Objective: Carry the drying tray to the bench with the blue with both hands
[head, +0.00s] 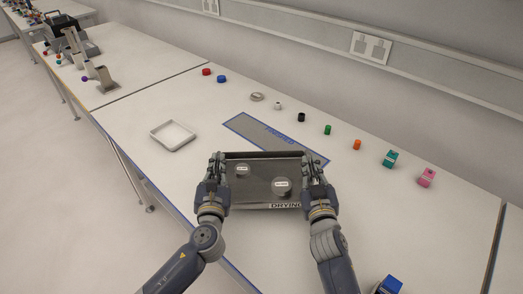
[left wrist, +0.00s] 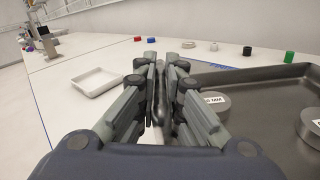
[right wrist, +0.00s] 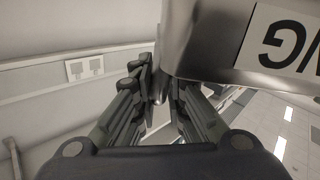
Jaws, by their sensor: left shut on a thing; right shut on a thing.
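The drying tray (head: 256,198) is a dark metal tray with a label reading "DRYING" on its near side. Two round metal pieces with white labels, one at the left (head: 242,170) and one at the right (head: 282,187), lie in it. My left gripper (head: 222,160) is shut on its left rim; the tray's inside shows in the left wrist view (left wrist: 245,88). My right gripper (head: 309,162) is shut on its right rim; the tray wall shows in the right wrist view (right wrist: 205,45). The tray looks about level over the white bench (head: 150,105).
A blue-edged grey strip (head: 255,132) lies just behind the tray. A small white tray (head: 173,135) sits to the left. Several small coloured items, including a green one (head: 327,130) and a teal one (head: 390,159), line the back. A blue-topped item (head: 390,285) is at front right.

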